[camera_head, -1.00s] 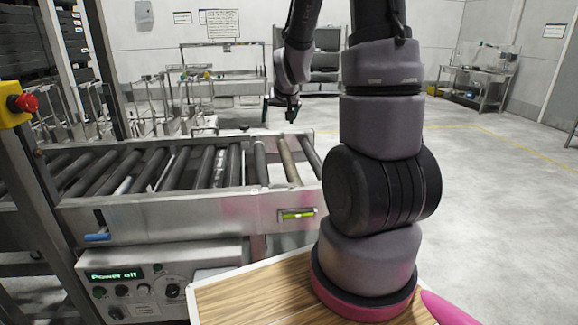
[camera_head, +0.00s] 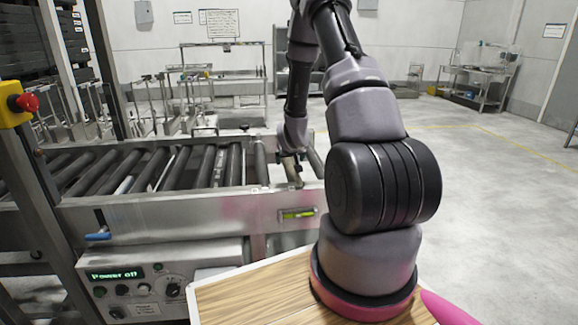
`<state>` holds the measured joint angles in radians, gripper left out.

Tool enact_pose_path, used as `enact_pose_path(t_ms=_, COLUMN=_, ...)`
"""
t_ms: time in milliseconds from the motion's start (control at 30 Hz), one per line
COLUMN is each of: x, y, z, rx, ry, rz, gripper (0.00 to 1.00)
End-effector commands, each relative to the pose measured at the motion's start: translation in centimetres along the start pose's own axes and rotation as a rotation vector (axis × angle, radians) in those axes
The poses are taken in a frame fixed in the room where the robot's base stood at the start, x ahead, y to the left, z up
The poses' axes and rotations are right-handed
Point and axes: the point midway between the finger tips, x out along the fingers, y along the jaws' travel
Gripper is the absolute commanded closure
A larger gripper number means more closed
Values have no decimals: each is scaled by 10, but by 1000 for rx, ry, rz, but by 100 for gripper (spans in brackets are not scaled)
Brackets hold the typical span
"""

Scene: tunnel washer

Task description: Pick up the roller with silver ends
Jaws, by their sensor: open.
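A row of dark rollers (camera_head: 207,166) lies across the conveyor bed. Near its right end is a tan roller (camera_head: 293,178), mostly hidden behind my gripper (camera_head: 290,163). Another grey roller (camera_head: 316,162) lies to its right, partly covered by my arm. My gripper points down at the tan roller, very close to it, and is open. I cannot tell whether its fingers touch or straddle it. Silver ends cannot be made out on any roller at this size.
The conveyor's metal side frame (camera_head: 180,213) runs in front of the rollers, with a green level (camera_head: 298,214) on it. A control panel (camera_head: 128,288) sits below left. A red emergency button (camera_head: 28,103) is at far left. The floor (camera_head: 500,220) at right is clear.

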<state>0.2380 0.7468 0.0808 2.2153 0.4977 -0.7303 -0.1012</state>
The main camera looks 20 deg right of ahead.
Motion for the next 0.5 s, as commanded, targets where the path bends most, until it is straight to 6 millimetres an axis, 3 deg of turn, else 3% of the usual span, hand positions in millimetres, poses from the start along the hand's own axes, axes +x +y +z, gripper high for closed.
enact_pose_path(t_ms=300, x=44, y=-1, z=-1, rx=3, ry=-1, rz=0, gripper=3)
enact_pose_path(t_ms=500, x=50, y=-1, z=-1, rx=1, ry=-1, rz=0, gripper=3)
